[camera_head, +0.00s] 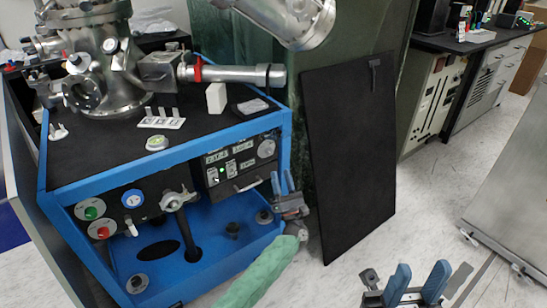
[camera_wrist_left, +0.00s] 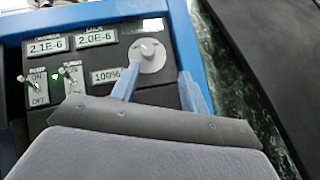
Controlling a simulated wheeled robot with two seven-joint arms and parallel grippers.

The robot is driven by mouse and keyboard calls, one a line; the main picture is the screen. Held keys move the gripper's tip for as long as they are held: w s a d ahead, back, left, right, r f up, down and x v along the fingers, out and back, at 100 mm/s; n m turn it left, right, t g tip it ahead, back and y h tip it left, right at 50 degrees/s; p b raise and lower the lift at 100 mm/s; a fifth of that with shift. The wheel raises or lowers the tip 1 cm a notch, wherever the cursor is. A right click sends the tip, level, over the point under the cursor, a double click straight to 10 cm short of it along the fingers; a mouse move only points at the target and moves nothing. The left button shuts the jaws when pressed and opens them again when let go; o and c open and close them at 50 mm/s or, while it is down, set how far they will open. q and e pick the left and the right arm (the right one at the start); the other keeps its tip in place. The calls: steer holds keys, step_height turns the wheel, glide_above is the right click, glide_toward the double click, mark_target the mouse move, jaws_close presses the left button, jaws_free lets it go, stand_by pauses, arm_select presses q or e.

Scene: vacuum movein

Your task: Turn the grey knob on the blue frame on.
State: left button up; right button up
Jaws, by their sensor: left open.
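The grey knob (camera_head: 266,148) is a round dial at the upper right of the dark control panel on the blue frame (camera_head: 215,142). In the left wrist view the knob (camera_wrist_left: 150,53) shows a raised grip at its centre. My left gripper (camera_head: 281,173) is open and empty, in front of the panel, slightly below and right of the knob. In the wrist view its fingertips (camera_wrist_left: 160,72) reach toward the knob, the left one overlapping its lower left edge; contact cannot be told. My right gripper (camera_head: 423,268) is open and empty at the bottom right.
A black board (camera_head: 350,155) leans upright right of the frame. Toggle switches (camera_wrist_left: 55,77) and readouts (camera_wrist_left: 75,42) sit left of the knob. A silver handle (camera_head: 250,186) juts from the panel below it. Steel vacuum equipment (camera_head: 108,65) stands on top. Floor (camera_head: 430,195) lies clear to the right.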

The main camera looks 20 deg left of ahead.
mark_target(271, 154)
arm_select(q)
steer(key=n, duration=0.1)
steer(key=n+g+y, duration=0.1)
steer(key=s+a+n+y, duration=0.1)
steer(key=shift+r+n+g, duration=0.25)
steer(key=shift+n+g, duration=0.05)
steer(key=shift+n, duration=0.1)
steer(key=shift+x, duration=3.85)
steer(key=shift+d, duration=0.1)
jaws_close()
